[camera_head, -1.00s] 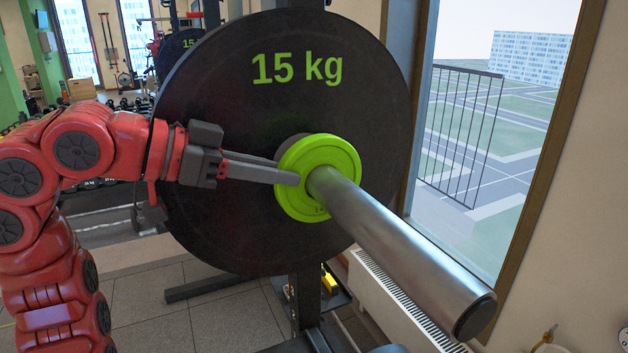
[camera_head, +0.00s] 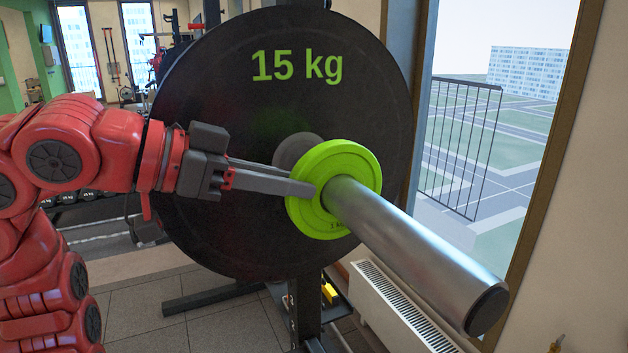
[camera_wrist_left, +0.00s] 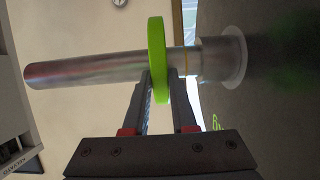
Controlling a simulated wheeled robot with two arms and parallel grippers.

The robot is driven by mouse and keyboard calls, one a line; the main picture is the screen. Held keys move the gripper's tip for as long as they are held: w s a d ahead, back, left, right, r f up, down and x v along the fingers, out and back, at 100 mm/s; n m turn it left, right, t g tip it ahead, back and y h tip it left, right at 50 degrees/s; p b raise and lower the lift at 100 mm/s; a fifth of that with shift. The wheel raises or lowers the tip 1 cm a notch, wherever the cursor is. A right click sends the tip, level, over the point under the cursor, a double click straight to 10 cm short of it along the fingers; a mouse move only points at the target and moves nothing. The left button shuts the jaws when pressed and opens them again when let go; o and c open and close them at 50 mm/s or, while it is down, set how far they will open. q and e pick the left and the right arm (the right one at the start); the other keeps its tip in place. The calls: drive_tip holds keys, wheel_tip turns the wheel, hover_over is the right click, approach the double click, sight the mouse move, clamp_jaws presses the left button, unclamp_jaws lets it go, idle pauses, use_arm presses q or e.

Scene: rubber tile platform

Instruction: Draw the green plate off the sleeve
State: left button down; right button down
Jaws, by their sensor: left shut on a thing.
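The small green plate (camera_head: 353,163) sits around the steel sleeve (camera_head: 415,255), apart from the large black 15 kg plate (camera_head: 230,105) behind it. My left gripper (camera_head: 314,184) comes in from the left and is shut on the green plate's rim. In the left wrist view the green plate (camera_wrist_left: 157,60) stands edge-on between the two fingers (camera_wrist_left: 160,85). The sleeve (camera_wrist_left: 90,70) passes through it, with its free end at the left. A wider collar (camera_wrist_left: 222,62) shows between the green plate and the black plate. My right gripper is not in view.
A window (camera_head: 480,140) and a white radiator (camera_head: 400,310) stand to the right. The black upright (camera_head: 305,305) of the rack stands below the plates. The space around the sleeve's free end looks clear.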

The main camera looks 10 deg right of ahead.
use_arm(q)
drive_tip(key=shift+r+b, duration=0.2)
drive_tip(key=shift+b, duration=0.25)
idle(1.1)
drive_tip(key=shift+s+d+f+b, duration=0.1)
drive_tip(key=shift+s+d+b, duration=0.05)
drive_tip(key=shift+s+b, duration=0.3)
drive_tip(key=shift+s+d+b, duration=0.3)
drive_tip(key=shift+s+b, duration=0.2)
drive_tip(key=shift+s, duration=0.5)
drive_tip(key=shift+s+d+b, duration=0.3)
drive_tip(key=shift+s+b, duration=0.2)
drive_tip(key=shift+s, duration=0.45)
drive_tip(key=shift+s+d+b, duration=0.15)
drive_tip(key=shift+s+b, duration=0.2)
drive_tip(key=shift+s+d+b, duration=0.3)
drive_tip(key=shift+s+b, duration=0.05)
drive_tip(key=shift+s, duration=0.5)
drive_tip(key=shift+s+d+b, duration=0.25)
drive_tip(key=shift+s+b, duration=0.05)
drive_tip(key=shift+s, duration=0.5)
drive_tip(key=shift+s+d, duration=0.1)
drive_tip(key=shift+s, duration=0.3)
